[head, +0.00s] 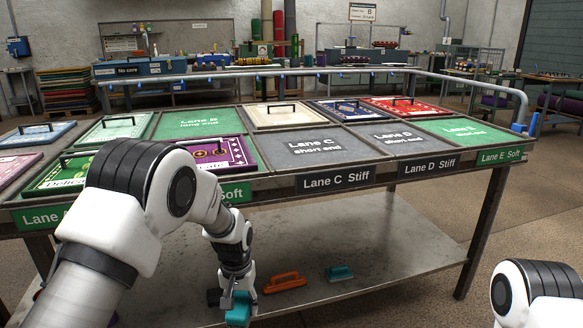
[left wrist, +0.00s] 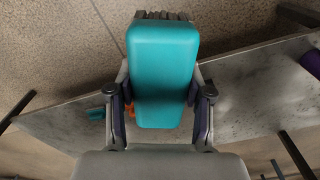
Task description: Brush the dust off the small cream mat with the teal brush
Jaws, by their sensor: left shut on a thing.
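My left gripper (head: 234,294) is low in front of the table, near the lower shelf's front edge. It is shut on a teal brush (head: 238,314), which fills the middle of the left wrist view (left wrist: 162,70) between the two fingers. A cream mat (head: 284,121) with a dark handle lies in the back row of the table top, far from the brush. Dust on it cannot be made out. Part of my right arm shows at the lower right; its gripper is out of view.
An orange brush (head: 285,283) and another teal brush (head: 339,273) lie on the lower shelf (head: 400,245). The table top holds labelled lanes, including grey Lane C (head: 308,147), and several coloured mats with handles. A pipe rail (head: 440,73) runs along its back.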

